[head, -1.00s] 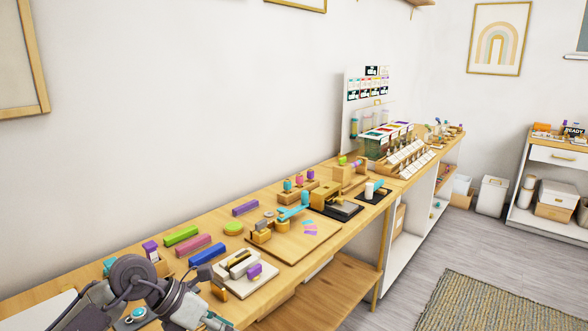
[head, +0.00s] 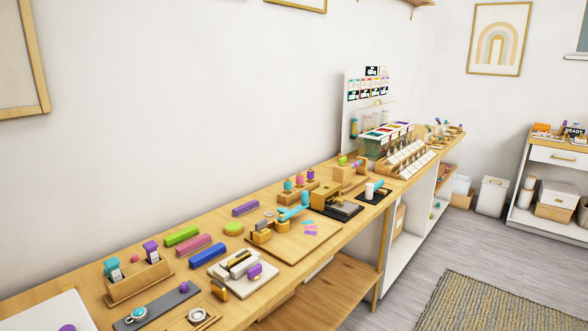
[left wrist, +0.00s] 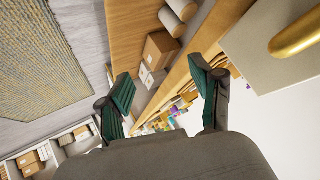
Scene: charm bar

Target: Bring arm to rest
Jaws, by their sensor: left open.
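My left gripper (left wrist: 162,95) shows in the left wrist view. Its two green-padded fingers are spread wide with nothing between them. Beyond the fingers, blurred and small, are the wooden shelf, the counter and coloured items. The left arm is out of the head view. My right gripper shows in neither view. The wooden counter (head: 350,228) runs from the near left to the far right in the head view, and no arm is over it.
The counter holds a wooden holder with bottles (head: 138,280), a dark strip (head: 160,306), coloured blocks (head: 207,255), and a white press board (head: 242,273). A woven rug (head: 490,302) lies on the grey floor. A white cart (head: 545,180) stands at the far right.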

